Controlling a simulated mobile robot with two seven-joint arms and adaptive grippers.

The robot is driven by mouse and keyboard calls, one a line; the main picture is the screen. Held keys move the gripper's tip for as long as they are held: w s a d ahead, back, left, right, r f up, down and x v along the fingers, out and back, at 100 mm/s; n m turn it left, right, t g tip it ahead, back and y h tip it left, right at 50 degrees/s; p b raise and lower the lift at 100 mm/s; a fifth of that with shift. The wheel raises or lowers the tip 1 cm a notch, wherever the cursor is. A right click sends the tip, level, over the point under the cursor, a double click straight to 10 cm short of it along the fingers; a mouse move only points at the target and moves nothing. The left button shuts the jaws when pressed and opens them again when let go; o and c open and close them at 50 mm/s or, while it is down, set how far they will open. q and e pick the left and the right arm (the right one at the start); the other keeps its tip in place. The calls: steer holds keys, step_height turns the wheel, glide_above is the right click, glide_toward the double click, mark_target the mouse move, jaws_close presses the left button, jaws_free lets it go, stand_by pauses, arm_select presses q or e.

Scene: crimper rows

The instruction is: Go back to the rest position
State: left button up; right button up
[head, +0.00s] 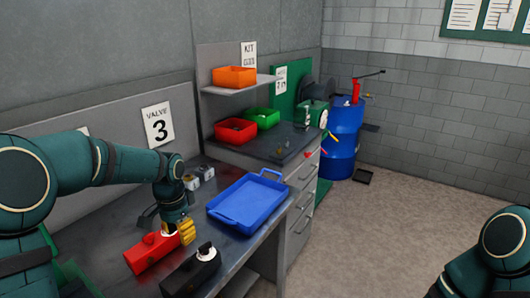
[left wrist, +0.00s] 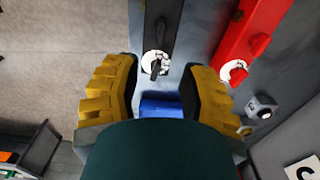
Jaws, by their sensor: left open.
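My left arm comes in from the left over the bench. My left gripper (head: 185,232) points down at the bench, with its yellow fingers close beside the red box (head: 150,253). In the left wrist view the left gripper (left wrist: 160,88) has its fingers wide apart, with no object gripped. The red box (left wrist: 257,35) lies outside the right-hand finger there. A black box (head: 192,275) with a round white-and-black top is beside the red one; it also shows beyond the fingers in the left wrist view (left wrist: 165,25). My right arm shows only in part at lower right; its gripper is out of view.
A blue tray (head: 228,212) lies on the bench right of the gripper. Small grey blocks (head: 203,172) stand behind it. Orange (head: 234,77), red (head: 235,131) and green (head: 262,118) bins are farther back. A blue drum (head: 343,138) stands beyond. Floor at right is clear.

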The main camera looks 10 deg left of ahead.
arm_select(q)
steer(key=s+d+f+n+h+b, duration=0.1)
steer(key=s+d+f, duration=0.2)
steer(key=d+f, duration=0.4)
steer(key=s+d+f+n+t+h+b, duration=0.1)
steer(key=s+d+f+n, duration=0.3)
steer(key=f, duration=0.6)
steer(key=s+d+f+m+h+b, duration=0.1)
steer(key=s+d+f+h, duration=0.1)
steer(key=d+f, duration=0.55)
steer(key=s+d+f+n+t, duration=0.1)
steer(key=s+d+f+n, duration=0.1)
steer(key=s+f, duration=0.4)
steer(key=shift+s+d+n+b, duration=0.4)
steer(key=shift+s+d, duration=0.15)
steer(key=shift+s, duration=0.15)
steer(key=shift+r, duration=0.1)
